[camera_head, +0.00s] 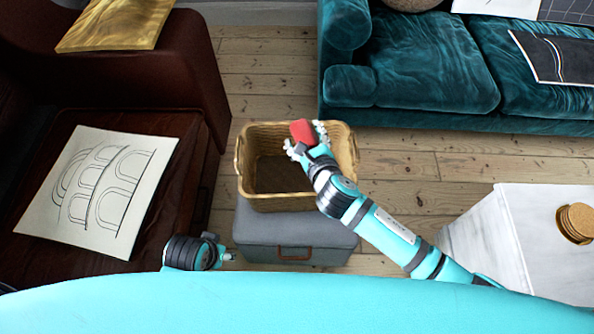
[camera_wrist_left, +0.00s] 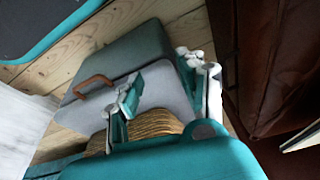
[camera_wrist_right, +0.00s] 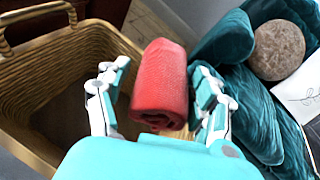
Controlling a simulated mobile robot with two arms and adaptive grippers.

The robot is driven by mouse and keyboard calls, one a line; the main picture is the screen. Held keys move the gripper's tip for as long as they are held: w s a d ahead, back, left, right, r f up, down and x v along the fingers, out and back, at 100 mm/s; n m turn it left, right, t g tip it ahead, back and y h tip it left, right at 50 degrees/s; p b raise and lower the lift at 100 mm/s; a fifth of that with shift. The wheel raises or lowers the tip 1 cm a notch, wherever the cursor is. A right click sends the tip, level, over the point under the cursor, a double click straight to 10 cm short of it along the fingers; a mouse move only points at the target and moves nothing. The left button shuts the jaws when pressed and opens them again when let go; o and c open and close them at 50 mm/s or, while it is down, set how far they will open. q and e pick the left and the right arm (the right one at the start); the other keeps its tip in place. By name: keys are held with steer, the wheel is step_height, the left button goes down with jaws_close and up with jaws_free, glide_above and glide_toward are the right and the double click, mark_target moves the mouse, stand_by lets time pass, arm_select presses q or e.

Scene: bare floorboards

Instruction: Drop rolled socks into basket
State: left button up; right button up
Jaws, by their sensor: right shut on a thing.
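The red rolled socks (camera_head: 303,131) are held in my right gripper (camera_head: 306,144), above the right rear part of the woven basket (camera_head: 345,150). In the right wrist view the socks (camera_wrist_right: 160,85) sit between the fingers (camera_wrist_right: 160,98), with the basket (camera_wrist_right: 30,68) to the left. The visible inside of the basket looks empty; part is hidden by my right arm. My left gripper (camera_head: 226,257) is low, left of the box under the basket. In the left wrist view its fingers (camera_wrist_left: 166,88) are apart with nothing between them.
The basket stands on a grey box (camera_head: 300,233) with a brown handle. A dark brown chair (camera_head: 190,75) is at the left, a teal sofa (camera_head: 430,65) behind right, and a white table (camera_head: 480,230) with coasters (camera_head: 575,218) at the right. Bare floorboards lie between.

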step_height(320, 180, down, 2)
steer(key=b, duration=0.2)
steer(key=shift+f+b, duration=0.25)
steer(key=shift+b, duration=0.1)
arm_select(q)
steer(key=w+v, duration=0.1)
steer(key=v, duration=0.8)
steer(key=shift+r+t, duration=0.3)
steer(key=shift+r, duration=0.05)
arm_select(e)
steer(key=shift+f, duration=0.1)
arm_select(q)
steer(key=shift+s+a, duration=0.1)
steer(key=shift+s, duration=0.05)
arm_select(e)
steer(key=o, duration=1.2)
steer(key=shift+o, duration=0.2)
steer(key=v, duration=1.2)
steer(key=shift+f, duration=0.1)
